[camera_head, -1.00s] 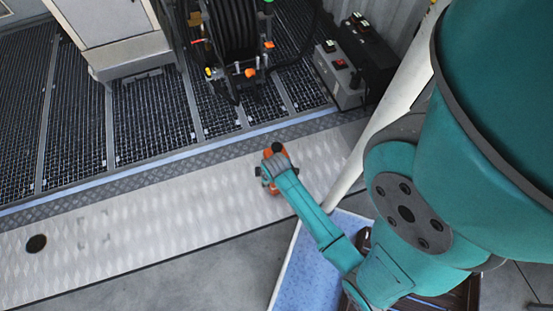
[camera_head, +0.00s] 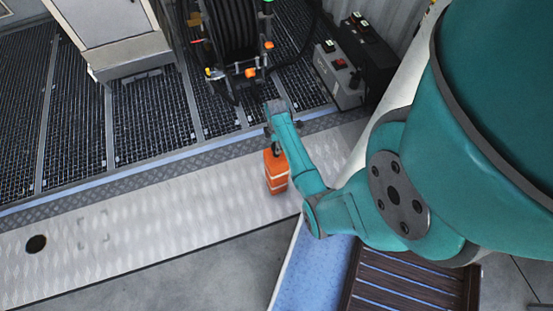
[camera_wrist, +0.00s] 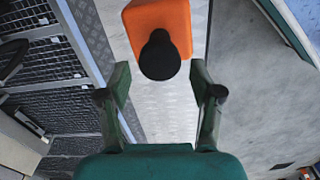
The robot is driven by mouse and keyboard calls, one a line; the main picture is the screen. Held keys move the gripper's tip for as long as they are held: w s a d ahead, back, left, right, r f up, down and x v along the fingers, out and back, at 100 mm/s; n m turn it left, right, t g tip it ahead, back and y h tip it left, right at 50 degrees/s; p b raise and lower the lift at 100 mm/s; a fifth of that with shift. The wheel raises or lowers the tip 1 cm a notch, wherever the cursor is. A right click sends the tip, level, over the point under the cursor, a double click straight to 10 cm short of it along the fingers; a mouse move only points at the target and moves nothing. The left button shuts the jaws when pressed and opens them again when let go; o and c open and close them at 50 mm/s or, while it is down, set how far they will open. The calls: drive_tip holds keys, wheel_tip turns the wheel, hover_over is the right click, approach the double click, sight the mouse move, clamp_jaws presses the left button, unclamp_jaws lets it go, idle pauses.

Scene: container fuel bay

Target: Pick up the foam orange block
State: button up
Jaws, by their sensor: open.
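The orange foam block (camera_head: 276,172) stands on the pale tread-plate strip in the head view. In the wrist view the orange block (camera_wrist: 178,15) is at the top centre, cut by the frame edge, with a round black knob (camera_wrist: 160,56) in front of it. My gripper (camera_wrist: 160,82) is open and empty, its two fingers spread to either side below the block. The block lies beyond the fingertips, not between them. In the head view my gripper (camera_head: 270,132) is mostly hidden by my wrist, just above the block in the picture.
A hose reel (camera_head: 236,30) and a grey control box (camera_head: 338,78) stand behind on the grating. A cabinet (camera_head: 118,35) is at upper left. A blue mat (camera_head: 310,270) and a dark slatted tray (camera_head: 405,285) lie at lower right. The strip left of the block is clear.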

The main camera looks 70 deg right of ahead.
drive_tip(key=shift+f, duration=2.95)
clamp_jaws()
